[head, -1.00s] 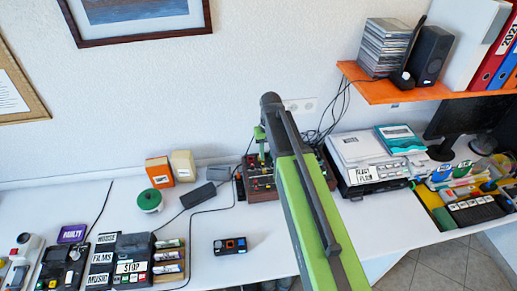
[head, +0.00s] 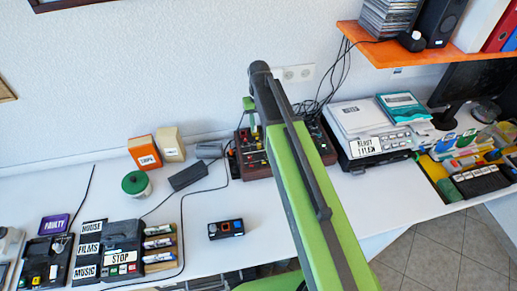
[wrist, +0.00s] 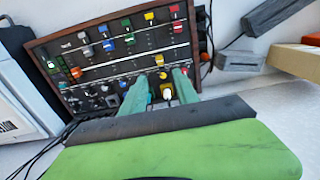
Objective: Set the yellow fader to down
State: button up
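A brown-framed panel with coloured sliders and knobs (head: 257,171) stands at the back of the desk, partly hidden behind my arm. It fills the middle of the wrist view, where its wooden edge (wrist: 112,18) shows. Several yellow caps are on it: one (wrist: 149,16) in the top row between green and red, another (wrist: 159,60) lower, just beyond my fingertips. I cannot tell for certain which is the yellow fader. My gripper (wrist: 159,75) is open over the panel, its two green fingers apart. Contact with any cap cannot be made out. In the head view the gripper (head: 248,104) appears above the panel.
A white machine (head: 370,128) stands right of the panel. An orange shelf (head: 400,50) hangs above it. Left are a dark adapter (head: 188,176), an orange box (head: 144,152) and a green round pot (head: 136,184). A small black device (head: 226,229) lies in front on clear desk.

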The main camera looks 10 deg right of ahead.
aim_at(259, 144)
notch_tip(259, 144, down, 12)
jog(key=b, duration=0.9)
jog(key=shift+r+b, duration=0.25)
jog(key=shift+b, duration=0.15)
jog(key=shift+r, duration=0.1)
grip_shut()
jog(key=shift+s, duration=0.1)
